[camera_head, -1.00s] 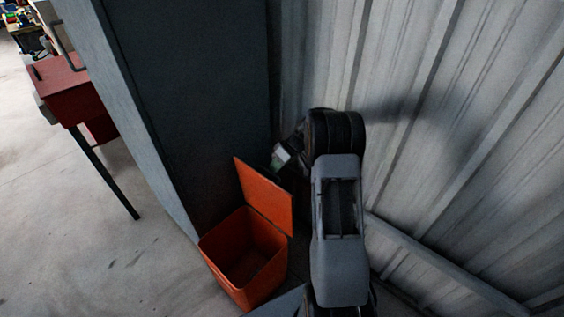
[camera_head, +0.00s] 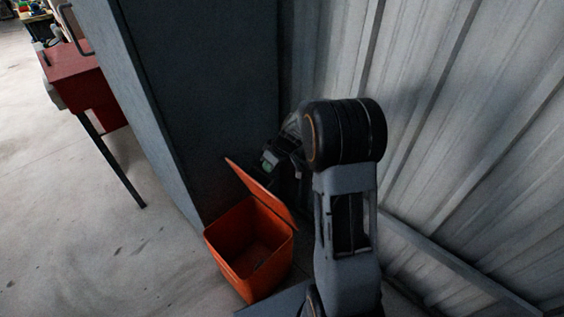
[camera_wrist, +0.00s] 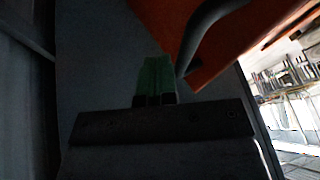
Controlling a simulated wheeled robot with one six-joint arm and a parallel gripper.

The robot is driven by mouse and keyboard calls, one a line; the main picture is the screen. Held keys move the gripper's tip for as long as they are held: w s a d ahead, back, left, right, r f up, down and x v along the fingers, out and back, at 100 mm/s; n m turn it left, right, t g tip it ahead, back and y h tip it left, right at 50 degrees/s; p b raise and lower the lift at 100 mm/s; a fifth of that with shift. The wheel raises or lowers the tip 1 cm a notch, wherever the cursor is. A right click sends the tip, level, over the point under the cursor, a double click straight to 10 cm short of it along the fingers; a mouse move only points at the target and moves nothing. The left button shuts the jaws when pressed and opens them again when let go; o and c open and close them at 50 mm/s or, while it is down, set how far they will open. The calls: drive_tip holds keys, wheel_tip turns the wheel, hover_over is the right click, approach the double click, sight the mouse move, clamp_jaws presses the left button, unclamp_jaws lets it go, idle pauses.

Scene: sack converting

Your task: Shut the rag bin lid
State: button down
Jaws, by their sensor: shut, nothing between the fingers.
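The rag bin (camera_head: 230,266) is an orange square bin on the floor, in the head view below the middle.
A tall grey cabinet (camera_head: 205,90) stands just behind the bin. A corrugated metal wall (camera_head: 440,120) closes off the right side. A red table-like unit (camera_head: 75,75) stands at the left. The floor (camera_head: 80,240) left of the bin is clear.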

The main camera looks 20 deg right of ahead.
sight(254, 180)
drive_tip(key=shift+n+t+h, duration=0.3)
drive_tip(key=shift+t+h, duration=0.1)
drive_tip(key=shift+h, duration=0.5)
drive_tip(key=s+a, duration=0.1)
drive_tip(key=a, duration=0.1)
drive_tip(key=s+a+f+b, duration=0.1)
drive_tip(key=a, duration=0.1)
drive_tip(key=a+b, duration=0.1)
drive_tip(key=a, duration=0.1)
drive_tip(key=shift+s+a+f, duration=0.25)
drive_tip(key=shift+s, duration=0.15)
drive_tip(key=s+a+f+b, duration=0.4)
drive_tip(key=a+f+b, duration=0.2)
drive_tip(key=a+f, duration=0.2)
drive_tip(key=s+a+f+b, duration=0.3)
drive_tip(key=a+f+b, duration=0.4)
drive_tip(key=f, duration=0.4)
drive_tip(key=shift+s+a, duration=0.35)
drive_tip(key=shift+a, duration=0.35)
drive_tip(key=shift+f, duration=0.15)
drive_tip(key=shift+s, duration=0.1)
drive_tip(key=s+a+r+p, duration=0.5)
drive_tip(key=r+p, duration=0.3)
drive_tip(key=r, duration=0.2)
drive_tip(key=shift+s+a+r+p, duration=0.3)
drive_tip(key=shift+s+a+p, duration=0.1)
drive_tip(key=shift+a, duration=0.1)
